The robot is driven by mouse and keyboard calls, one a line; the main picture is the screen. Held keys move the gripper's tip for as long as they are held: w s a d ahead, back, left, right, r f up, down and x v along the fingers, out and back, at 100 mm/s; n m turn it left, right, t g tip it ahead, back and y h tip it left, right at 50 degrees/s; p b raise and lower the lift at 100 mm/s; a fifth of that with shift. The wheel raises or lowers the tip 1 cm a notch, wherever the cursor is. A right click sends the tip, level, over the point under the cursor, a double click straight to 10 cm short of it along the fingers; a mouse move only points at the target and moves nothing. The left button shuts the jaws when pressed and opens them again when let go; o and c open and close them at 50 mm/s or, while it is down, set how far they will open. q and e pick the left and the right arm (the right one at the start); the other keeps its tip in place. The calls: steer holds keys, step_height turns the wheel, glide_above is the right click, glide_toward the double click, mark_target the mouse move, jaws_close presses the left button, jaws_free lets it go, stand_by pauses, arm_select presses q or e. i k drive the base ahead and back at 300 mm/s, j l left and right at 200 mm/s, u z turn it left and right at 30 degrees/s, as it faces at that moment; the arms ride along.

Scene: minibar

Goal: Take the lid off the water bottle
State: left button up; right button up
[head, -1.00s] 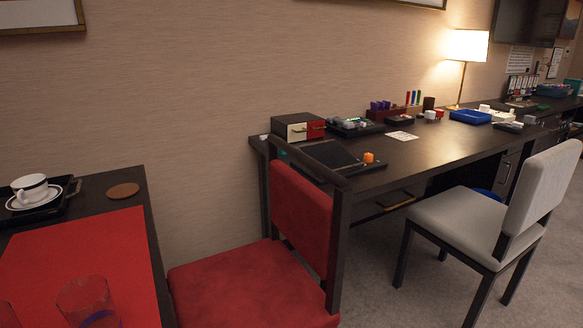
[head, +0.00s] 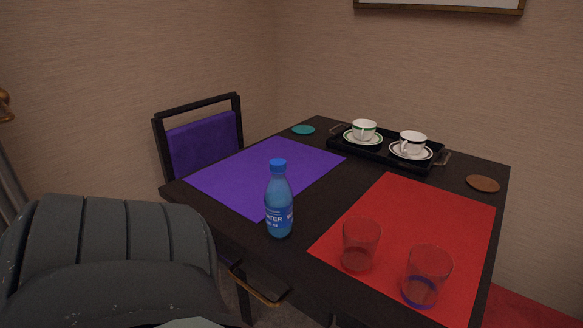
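A blue water bottle (head: 279,205) stands upright near the front left edge of a dark table (head: 300,258). Its blue lid (head: 278,165) is on top. The bottle stands at the front corner of the purple mat (head: 265,172), with the red mat to its right. Neither of my grippers shows in the head view. A large dark grey rounded shape fills the lower left and hides the floor there.
Two clear glasses (head: 361,246) stand on the red mat (head: 420,225). A black tray (head: 378,157) with two cups on saucers sits at the back. A teal coaster (head: 303,130) and a brown coaster (head: 483,184) lie near the edges. A purple chair (head: 204,140) stands behind the table.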

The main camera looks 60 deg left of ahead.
mark_target(279, 195)
steer(key=j+u, duration=0.15)
steer(key=u, duration=0.2)
steer(key=j+u, duration=0.2)
steer(key=u, duration=0.2)
steer(key=j+u, duration=0.2)
steer(key=u, duration=0.15)
